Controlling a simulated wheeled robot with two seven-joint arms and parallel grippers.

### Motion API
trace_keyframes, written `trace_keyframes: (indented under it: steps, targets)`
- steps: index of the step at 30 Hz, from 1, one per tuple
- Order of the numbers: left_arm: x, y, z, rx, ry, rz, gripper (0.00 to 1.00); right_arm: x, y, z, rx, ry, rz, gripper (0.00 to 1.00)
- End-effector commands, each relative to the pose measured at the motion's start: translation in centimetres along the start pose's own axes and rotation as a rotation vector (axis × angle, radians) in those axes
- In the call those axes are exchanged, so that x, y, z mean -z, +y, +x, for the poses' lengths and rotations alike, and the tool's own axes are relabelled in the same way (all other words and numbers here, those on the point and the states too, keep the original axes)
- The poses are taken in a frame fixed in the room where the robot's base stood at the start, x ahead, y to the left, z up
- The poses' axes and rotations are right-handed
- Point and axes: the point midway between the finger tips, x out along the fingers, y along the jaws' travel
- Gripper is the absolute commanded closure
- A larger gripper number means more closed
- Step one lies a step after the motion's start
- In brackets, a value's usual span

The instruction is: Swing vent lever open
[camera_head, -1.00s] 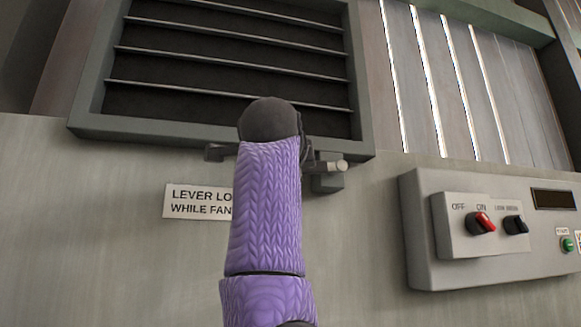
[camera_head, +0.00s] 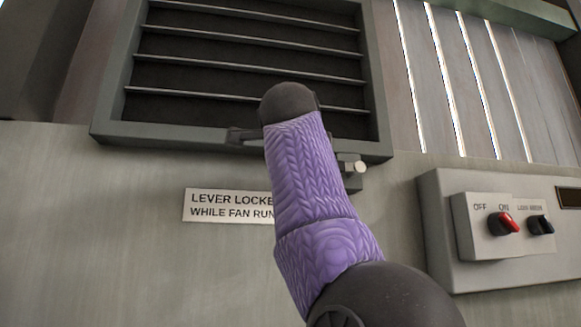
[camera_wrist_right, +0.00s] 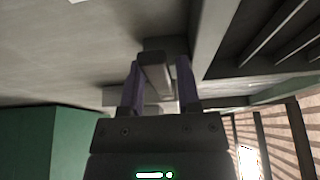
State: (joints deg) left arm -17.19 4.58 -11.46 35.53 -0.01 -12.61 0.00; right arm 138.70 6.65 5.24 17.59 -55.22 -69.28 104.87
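My right arm, in a purple knit sleeve with a dark rounded end, covers the middle of the vent lever in the head view. A dark end piece (camera_head: 241,135) shows left of the arm, just below the louvred vent (camera_head: 250,65); I cannot tell whether it is lever or gripper. A pale round knob (camera_head: 356,167) shows to the right. In the right wrist view, the fingers of my right gripper (camera_wrist_right: 158,75) stand on both sides of a grey bar (camera_wrist_right: 155,72). Whether they press on it is unclear. My left gripper is out of view.
A sign (camera_head: 228,207) on the wall, partly hidden by my arm, reads "LEVER LOCKE… WHILE FAN RUN…". A control box (camera_head: 445,245) at right carries a red-tipped OFF/ON switch (camera_head: 503,223), pointing towards ON, and a black knob (camera_head: 540,225). Slatted boards fill the upper right.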

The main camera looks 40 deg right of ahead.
Motion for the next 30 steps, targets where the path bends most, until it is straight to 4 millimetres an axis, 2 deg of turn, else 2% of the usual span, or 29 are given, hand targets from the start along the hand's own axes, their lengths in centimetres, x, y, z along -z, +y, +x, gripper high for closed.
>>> trace_keyframes:
  steps: [1,3,12,14,19,24,30]
  targets:
    - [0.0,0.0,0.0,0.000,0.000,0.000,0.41,0.0,0.0,0.0,0.000,0.000,-0.001,0.46]
    - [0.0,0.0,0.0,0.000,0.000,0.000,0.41,0.0,0.0,0.0,-0.001,0.000,-0.001,0.32]
    - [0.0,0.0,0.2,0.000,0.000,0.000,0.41,-0.1,0.2,-0.3,-0.002,-0.001,-0.003,0.32]
    - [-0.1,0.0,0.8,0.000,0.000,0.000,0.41,-0.1,0.3,-1.1,-0.001,-0.001,-0.003,0.32]
    - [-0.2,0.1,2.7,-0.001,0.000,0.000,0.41,-0.1,0.5,-5.5,0.001,-0.002,-0.002,0.32]
    - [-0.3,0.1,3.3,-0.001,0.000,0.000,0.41,-0.1,0.2,-8.9,0.000,-0.001,-0.003,0.32]
    - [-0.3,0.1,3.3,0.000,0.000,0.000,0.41,-0.1,0.1,-10.0,-0.002,-0.001,-0.002,0.32]
